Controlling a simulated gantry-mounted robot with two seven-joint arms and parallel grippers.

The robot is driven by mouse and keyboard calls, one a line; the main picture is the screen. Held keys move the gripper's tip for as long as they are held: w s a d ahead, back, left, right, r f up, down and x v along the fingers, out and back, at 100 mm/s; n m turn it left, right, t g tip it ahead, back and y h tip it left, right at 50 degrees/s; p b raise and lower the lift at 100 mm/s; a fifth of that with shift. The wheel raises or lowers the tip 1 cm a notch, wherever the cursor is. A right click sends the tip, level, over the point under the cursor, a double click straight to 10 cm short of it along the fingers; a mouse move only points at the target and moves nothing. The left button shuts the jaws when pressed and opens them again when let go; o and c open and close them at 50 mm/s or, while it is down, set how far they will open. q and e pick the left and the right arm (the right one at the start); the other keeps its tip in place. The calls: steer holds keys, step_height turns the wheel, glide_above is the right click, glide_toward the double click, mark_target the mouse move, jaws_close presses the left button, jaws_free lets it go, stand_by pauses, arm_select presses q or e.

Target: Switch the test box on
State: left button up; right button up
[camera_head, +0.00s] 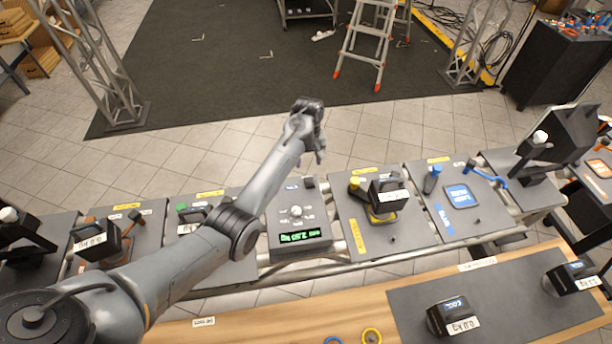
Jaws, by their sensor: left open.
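A grey panel box with a lit green display (300,237) and a round silver knob (296,211) stands in the middle of the row. It looks like the test box, but its labels are too small to read surely. A small dark switch-like part (308,182) sits at its far right corner. My left arm reaches in from the lower left and crosses the box's left side. My left gripper (318,150) is open and empty, above and beyond the box's far edge, apart from it. My right gripper is out of view.
A panel with a yellow-handled device (382,197) stands to the right, then a blue-marked panel (458,197). A wooden bench (240,329) with a dark mat (500,309) lies in front. A stepladder (367,45) stands on the floor beyond.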

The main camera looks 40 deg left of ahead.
mark_target(308, 178)
arm_select(q)
step_height(308, 178, down, 8)
steer(key=shift+f+b, duration=0.2)
steer(key=shift+b, duration=0.1)
steer(key=shift+c, duration=0.4)
